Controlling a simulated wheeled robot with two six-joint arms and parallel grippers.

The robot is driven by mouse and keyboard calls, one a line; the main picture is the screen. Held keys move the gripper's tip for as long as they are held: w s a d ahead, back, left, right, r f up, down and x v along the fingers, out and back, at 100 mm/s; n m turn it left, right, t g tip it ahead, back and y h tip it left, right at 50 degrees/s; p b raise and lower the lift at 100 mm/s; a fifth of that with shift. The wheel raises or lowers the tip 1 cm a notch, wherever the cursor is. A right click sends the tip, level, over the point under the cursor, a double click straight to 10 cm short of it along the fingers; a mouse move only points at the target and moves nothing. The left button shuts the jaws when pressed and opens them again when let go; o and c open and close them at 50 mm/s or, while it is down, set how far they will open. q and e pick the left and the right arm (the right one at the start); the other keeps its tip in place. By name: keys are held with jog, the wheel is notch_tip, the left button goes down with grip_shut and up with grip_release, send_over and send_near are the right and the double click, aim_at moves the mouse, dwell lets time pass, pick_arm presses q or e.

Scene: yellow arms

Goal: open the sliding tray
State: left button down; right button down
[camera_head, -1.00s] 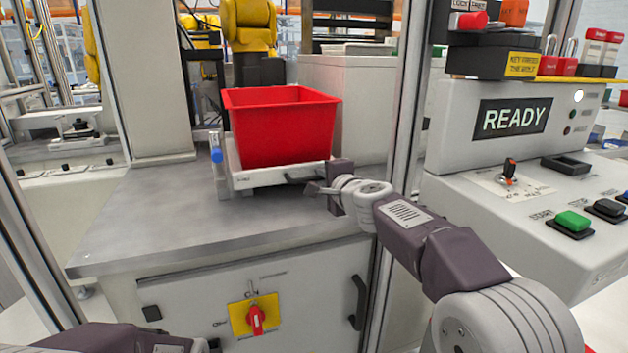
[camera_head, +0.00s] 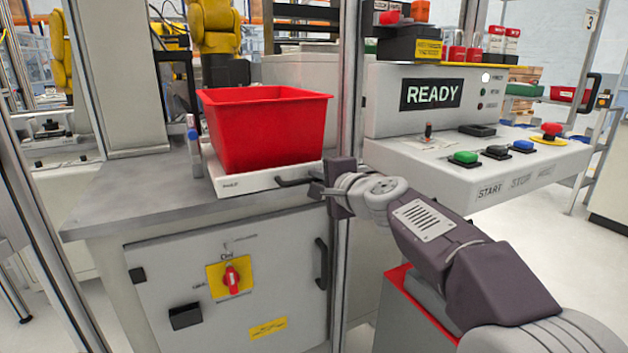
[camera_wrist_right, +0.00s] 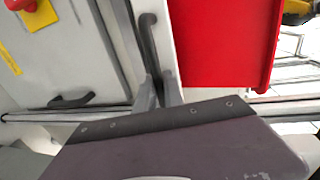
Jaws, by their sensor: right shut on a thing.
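The sliding tray (camera_head: 234,184) is a shallow white tray on the grey metal counter, with a red bin (camera_head: 262,132) standing in it. Its front projects past the post with the blue tip at its left. A dark bar handle (camera_head: 292,181) is on the tray's front; it also shows in the right wrist view (camera_wrist_right: 148,45). My right gripper (camera_head: 318,190) is at the right end of this handle, its fingers (camera_wrist_right: 158,92) closed on it. The exact finger contact is small and partly hidden. My left gripper is out of view.
A metal frame post (camera_head: 346,120) stands close behind my right wrist. The control panel (camera_head: 470,165) with its buttons is to the right. Below the counter (camera_head: 125,195) is a cabinet door with a red knob (camera_head: 232,277).

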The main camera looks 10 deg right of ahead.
jog(key=shift+s+d, duration=0.1)
jog(key=shift+s, duration=0.25)
jog(key=c, duration=1.5)
grip_release()
jog(key=shift+o, duration=0.2)
jog(key=v, duration=0.9)
jog(key=shift+p, duration=0.3)
